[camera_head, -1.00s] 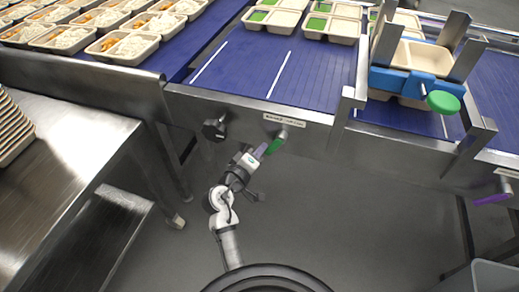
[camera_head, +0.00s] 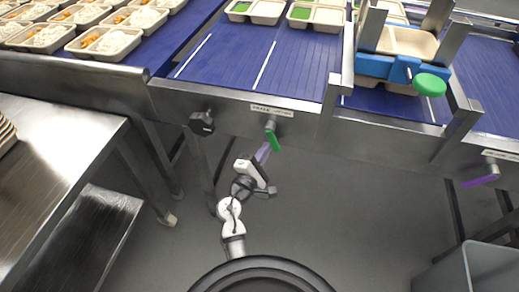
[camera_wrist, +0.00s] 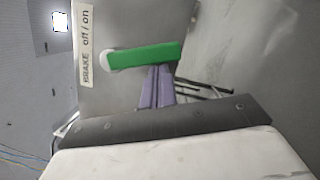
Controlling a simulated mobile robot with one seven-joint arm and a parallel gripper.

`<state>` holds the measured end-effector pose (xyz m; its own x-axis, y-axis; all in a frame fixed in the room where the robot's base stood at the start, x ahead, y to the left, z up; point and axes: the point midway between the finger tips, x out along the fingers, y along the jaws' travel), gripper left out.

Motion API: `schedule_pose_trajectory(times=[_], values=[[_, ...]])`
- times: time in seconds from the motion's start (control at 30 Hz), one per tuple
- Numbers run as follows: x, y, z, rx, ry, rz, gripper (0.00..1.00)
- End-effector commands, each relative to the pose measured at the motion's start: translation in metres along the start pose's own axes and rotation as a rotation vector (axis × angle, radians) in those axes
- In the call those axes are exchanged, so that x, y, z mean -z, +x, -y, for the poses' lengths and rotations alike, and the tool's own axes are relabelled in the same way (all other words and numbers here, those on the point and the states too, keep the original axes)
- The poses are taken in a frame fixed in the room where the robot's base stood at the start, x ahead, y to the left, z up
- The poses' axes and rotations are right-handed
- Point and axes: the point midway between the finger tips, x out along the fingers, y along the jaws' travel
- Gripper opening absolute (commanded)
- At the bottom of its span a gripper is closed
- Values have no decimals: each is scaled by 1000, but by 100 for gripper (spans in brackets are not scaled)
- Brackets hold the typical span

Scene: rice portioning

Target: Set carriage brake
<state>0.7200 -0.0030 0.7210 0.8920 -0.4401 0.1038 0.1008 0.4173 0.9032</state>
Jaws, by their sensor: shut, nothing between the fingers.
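The green brake lever (camera_head: 273,137) hangs from its pivot on the steel front rail, below a label, in the head view. It points down and slightly right. In the wrist view the lever (camera_wrist: 147,54) runs right from its pale pivot, beside a label reading "BRAKE off / on" (camera_wrist: 85,45). My gripper (camera_head: 264,150) has purple fingers and is shut, with nothing held. Its fingertips are just left of the lever in the head view. In the wrist view the fingertips (camera_wrist: 157,72) reach the lever's lower edge; whether they touch it I cannot tell.
A black knob (camera_head: 202,123) sits on the rail left of the lever. A purple lever (camera_head: 482,181) is on the rail at far right. The blue carriage (camera_head: 385,67) with a green knob (camera_head: 430,84) stands above the blue belt. A grey bin (camera_head: 470,270) is at lower right.

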Motion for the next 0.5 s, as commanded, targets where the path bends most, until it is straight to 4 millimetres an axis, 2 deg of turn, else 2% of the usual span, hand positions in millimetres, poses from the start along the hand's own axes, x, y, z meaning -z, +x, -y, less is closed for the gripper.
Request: schedule_pose_trajectory(times=[0.2,0.5], values=[[-7,2,4,-30,-123,1,0],[-12,3,5,-51,-202,0,0]])
